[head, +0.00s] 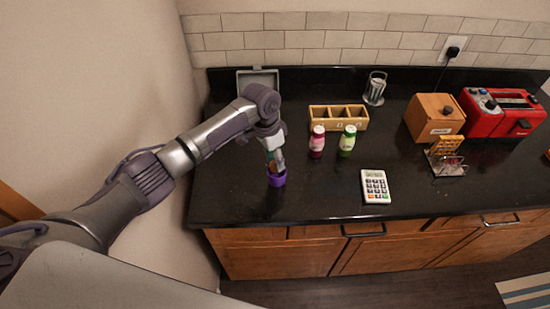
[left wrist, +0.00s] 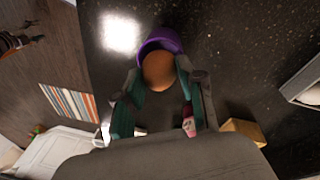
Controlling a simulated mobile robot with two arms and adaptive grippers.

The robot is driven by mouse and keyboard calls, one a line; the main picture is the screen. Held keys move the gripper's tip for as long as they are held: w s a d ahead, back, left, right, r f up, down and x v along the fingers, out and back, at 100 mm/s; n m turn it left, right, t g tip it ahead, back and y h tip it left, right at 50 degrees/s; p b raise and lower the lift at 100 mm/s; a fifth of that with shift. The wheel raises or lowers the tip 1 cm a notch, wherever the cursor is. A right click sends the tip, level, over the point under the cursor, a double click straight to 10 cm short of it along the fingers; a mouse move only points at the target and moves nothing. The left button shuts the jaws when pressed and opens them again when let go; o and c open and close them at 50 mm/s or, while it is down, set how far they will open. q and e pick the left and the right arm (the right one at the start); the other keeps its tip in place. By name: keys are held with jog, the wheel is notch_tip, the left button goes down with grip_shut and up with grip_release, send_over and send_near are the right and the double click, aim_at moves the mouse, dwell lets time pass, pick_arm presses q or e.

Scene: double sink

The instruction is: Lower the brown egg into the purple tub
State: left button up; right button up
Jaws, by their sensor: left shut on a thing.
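The purple tub (head: 277,181) stands on the black counter near its front edge, at the left part of the counter. My left gripper (head: 273,162) is right above the tub, pointing down. In the left wrist view the gripper (left wrist: 160,88) is shut on the brown egg (left wrist: 158,72), with a finger on each side. The egg overlaps the opening of the purple tub (left wrist: 160,38), whose far rim shows behind it. I cannot tell how deep the egg sits in the tub. My right gripper is in neither view.
A pink bottle (head: 317,141) and a green bottle (head: 347,141) stand right of the tub, before a yellow divided box (head: 339,117). A calculator (head: 375,186) lies farther right. The counter around the tub is clear.

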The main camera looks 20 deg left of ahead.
pick_arm(q)
jog(key=shift+f+b, duration=0.5)
jog(key=shift+f, duration=0.5)
dwell(0.4)
jog(key=o, duration=0.8)
jog(key=r, duration=0.4)
jog(key=a+r, duration=0.1)
jog(key=r, duration=0.3)
jog(key=a+r, duration=0.1)
jog(key=r, duration=0.3)
jog(key=shift+w, duration=0.15)
jog(key=shift+f, duration=0.1)
